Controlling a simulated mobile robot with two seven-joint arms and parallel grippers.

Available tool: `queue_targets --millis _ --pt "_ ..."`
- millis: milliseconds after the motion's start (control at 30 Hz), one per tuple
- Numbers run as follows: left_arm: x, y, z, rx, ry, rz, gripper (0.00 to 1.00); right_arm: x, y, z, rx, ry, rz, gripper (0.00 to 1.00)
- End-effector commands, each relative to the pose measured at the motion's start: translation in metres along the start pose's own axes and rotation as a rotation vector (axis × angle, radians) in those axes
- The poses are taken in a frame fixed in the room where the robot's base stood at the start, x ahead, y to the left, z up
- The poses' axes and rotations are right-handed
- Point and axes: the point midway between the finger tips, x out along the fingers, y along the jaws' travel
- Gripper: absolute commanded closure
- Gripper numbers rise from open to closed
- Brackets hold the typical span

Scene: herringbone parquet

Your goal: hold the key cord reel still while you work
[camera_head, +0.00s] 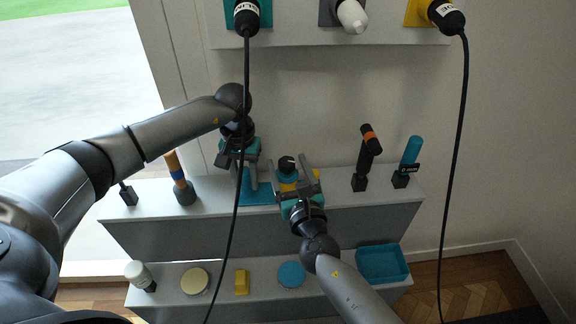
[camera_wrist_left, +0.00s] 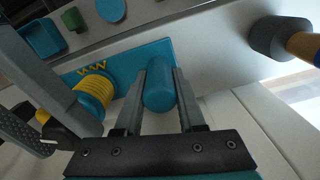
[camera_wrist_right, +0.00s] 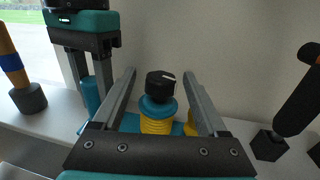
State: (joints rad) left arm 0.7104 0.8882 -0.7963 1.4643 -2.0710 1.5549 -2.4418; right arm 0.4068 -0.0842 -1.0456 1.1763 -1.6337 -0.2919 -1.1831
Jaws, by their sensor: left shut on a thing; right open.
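The key cord reel is a yellow ribbed spool (camera_wrist_right: 157,124) with teal rims and a black knob (camera_wrist_right: 160,84) bearing a white mark. In the left wrist view the spool (camera_wrist_left: 92,98) stands on a teal base plate (camera_wrist_left: 137,56) beside an upright teal cylinder (camera_wrist_left: 159,92). My left gripper (camera_wrist_left: 168,75) is shut on that cylinder. The head view shows the base plate (camera_head: 256,195) on the upper shelf, with the left gripper (camera_head: 261,178) over it. My right gripper (camera_wrist_right: 160,80) is open, its fingers either side of the knob, with visible gaps.
The upper shelf (camera_head: 330,197) also holds a blue-and-orange tool (camera_head: 180,181), a black-and-orange one (camera_head: 367,152) and a teal-handled one (camera_head: 411,153). The lower shelf has a teal tray (camera_head: 382,264) and small items. Black cords (camera_head: 457,150) hang from wall plugs; one passes before my left gripper.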

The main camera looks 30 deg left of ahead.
Motion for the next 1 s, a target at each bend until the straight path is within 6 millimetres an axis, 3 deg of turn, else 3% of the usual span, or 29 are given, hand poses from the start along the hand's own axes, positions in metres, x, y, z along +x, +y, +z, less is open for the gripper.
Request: queue_targets --millis 167,367,1000 --pt "0.001 0.000 0.001 0.000 -0.003 0.001 1.00 -0.003 0.000 -0.002 0.002 0.003 -0.001 0.24" --pt "0.001 0.000 0.001 -0.001 -0.003 0.001 1.00 -0.020 0.000 -0.003 0.006 0.004 -0.002 0.24" --pt "0.001 -0.001 0.001 -0.001 -0.003 -0.001 1.00 -0.110 0.000 -0.001 -0.001 0.001 -0.001 0.24"
